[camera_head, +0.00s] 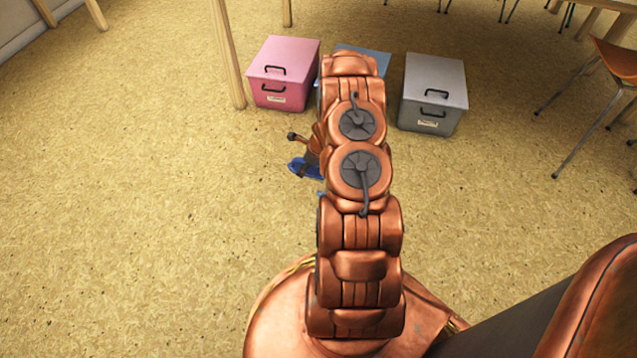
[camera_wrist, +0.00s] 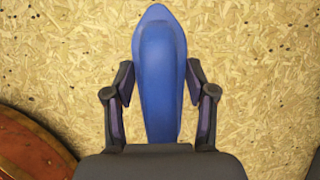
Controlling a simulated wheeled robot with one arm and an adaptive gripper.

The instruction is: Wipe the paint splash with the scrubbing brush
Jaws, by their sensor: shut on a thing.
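The scrubbing brush is a blue, elongated body with a pointed end. In the wrist view the brush (camera_wrist: 160,50) stands upright in the picture between the two dark fingers of my gripper (camera_wrist: 160,85), which is shut on it. In the head view only part of the blue brush (camera_head: 297,166) shows, left of my arm, over the floor. My arm hides the rest of it and most of the gripper there. The brush's underside and bristles are not visible. I see no paint splash in either view; my arm and base cover part of the floor.
A pink box (camera_head: 284,75), a mostly hidden blue box (camera_head: 375,62) and a grey box (camera_head: 433,95) stand on the floor beyond my arm. A wooden leg (camera_head: 229,55) rises beside the pink box. A chair (camera_head: 615,60) stands at the right. The floor at left is clear.

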